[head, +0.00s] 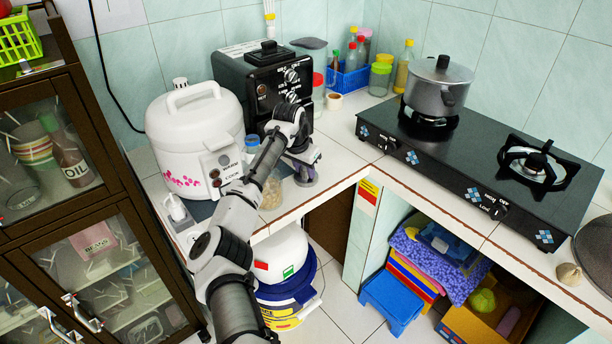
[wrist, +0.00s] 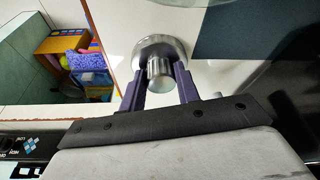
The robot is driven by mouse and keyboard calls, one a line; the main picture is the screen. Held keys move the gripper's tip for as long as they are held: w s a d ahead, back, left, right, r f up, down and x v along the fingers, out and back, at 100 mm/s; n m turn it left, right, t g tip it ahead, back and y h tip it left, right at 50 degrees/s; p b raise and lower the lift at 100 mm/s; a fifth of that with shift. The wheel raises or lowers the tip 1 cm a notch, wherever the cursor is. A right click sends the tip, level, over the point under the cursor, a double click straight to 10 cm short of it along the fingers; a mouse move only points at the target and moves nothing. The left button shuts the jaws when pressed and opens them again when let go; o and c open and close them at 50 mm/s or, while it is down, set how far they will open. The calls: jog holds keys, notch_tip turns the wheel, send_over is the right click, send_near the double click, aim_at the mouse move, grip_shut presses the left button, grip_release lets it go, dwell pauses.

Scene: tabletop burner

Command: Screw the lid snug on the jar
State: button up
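My gripper (wrist: 159,72) has its two purple fingers on either side of the cylindrical knob of a round silver metal piece, which looks like a lid (wrist: 151,47). In the head view my gripper (head: 302,160) is low over the counter beside the black oven, with the grey lid (head: 305,180) under its fingers. I cannot tell whether the fingers press on it. A clear jar (head: 272,193) with pale contents stands left of the lid, partly hidden by my arm. A blue cap (head: 252,141) shows behind my arm; I cannot tell what it belongs to.
The white rice cooker (head: 195,140) stands left of my arm and the black oven (head: 262,80) is behind my gripper. The counter's front edge (head: 318,196) is close to the lid. To the right is the gas burner (head: 470,150) with a pot (head: 437,85).

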aim_at(304, 169)
grip_shut()
jog(key=shift+r+p, duration=3)
jog(key=shift+r, duration=0.6)
jog(key=shift+f, duration=0.1)
